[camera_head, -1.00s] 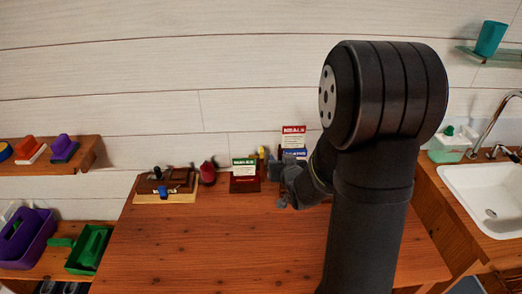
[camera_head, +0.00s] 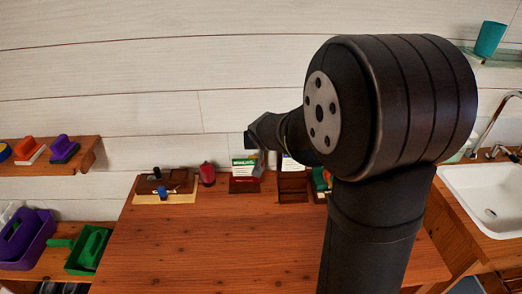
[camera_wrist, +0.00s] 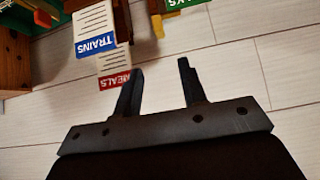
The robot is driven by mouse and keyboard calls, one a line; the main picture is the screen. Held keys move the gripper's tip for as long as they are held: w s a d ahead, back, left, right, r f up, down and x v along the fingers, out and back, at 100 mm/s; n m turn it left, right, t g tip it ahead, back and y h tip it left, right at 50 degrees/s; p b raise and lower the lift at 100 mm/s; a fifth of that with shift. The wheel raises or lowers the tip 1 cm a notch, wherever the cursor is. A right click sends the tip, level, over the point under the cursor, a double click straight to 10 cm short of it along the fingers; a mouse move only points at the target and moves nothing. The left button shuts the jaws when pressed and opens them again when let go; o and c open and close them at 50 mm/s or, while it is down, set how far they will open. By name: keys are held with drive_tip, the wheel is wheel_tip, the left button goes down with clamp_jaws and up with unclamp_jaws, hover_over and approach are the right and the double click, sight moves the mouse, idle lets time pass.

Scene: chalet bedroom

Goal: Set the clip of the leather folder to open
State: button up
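A dark brown, flat piece that looks like the leather folder (camera_head: 148,184) lies on a pale board at the table's back left. A black knob (camera_head: 157,172) and a blue piece (camera_head: 163,192) show on it; the state of its clip is too small to tell. My gripper (camera_head: 262,150) is high over the back of the table, right of the folder and near the card holders. In the wrist view my gripper (camera_wrist: 158,88) has its two fingers apart with nothing between them. The folder is not recognisable in that view.
A red object (camera_head: 207,173) stands right of the folder. A holder with a green-topped card (camera_head: 244,167) and a brown open box (camera_head: 293,188) stand farther right. Blue TRAINS (camera_wrist: 96,45) and red MEALS cards (camera_wrist: 113,80) show in the wrist view. The table's front (camera_head: 220,250) is clear.

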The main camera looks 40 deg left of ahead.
drive_tip(key=x, duration=1.5)
clamp_jaws()
